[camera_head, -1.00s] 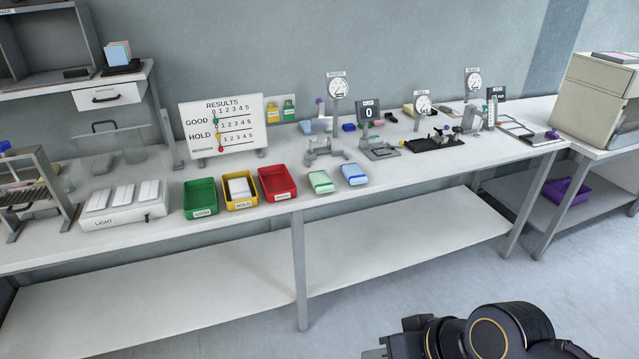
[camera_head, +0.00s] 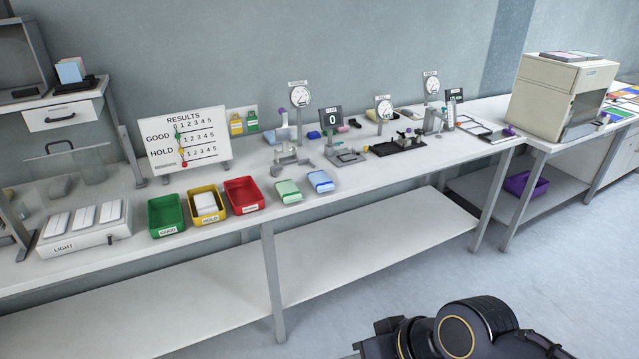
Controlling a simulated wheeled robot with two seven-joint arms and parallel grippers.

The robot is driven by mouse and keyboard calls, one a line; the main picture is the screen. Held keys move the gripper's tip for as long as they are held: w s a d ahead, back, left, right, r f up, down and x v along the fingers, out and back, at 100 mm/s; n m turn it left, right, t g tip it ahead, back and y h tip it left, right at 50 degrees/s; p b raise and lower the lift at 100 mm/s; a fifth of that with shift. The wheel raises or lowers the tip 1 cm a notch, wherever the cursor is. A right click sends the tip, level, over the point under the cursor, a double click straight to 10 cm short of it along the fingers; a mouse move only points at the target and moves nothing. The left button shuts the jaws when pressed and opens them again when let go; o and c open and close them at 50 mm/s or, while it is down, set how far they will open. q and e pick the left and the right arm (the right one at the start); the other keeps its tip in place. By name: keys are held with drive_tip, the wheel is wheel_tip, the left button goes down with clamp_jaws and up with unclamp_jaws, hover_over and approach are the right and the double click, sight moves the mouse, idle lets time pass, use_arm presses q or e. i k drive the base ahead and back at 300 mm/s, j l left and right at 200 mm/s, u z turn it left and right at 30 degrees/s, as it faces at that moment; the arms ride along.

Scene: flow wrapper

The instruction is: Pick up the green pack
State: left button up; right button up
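The green pack (camera_head: 288,191) is a small pale green packet lying flat near the front edge of the white bench (camera_head: 360,186). A similar blue pack (camera_head: 320,181) lies just to its right. A black arm of mine shows at the bottom right, well short of the bench and apart from the pack. No gripper fingers can be made out on it. My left arm is not in view.
Left of the pack stand a red bin (camera_head: 244,195), a yellow bin (camera_head: 207,205) holding a white item, and a green bin (camera_head: 166,215). A metal fixture (camera_head: 291,160) stands behind the pack. Several gauges stand farther back. The floor in front is clear.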

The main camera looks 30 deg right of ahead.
sight(289, 193)
drive_tip(key=i+l, duration=0.15)
drive_tip(key=i, duration=0.75)
drive_tip(key=i+l+z, duration=0.15)
drive_tip(key=i, duration=0.75)
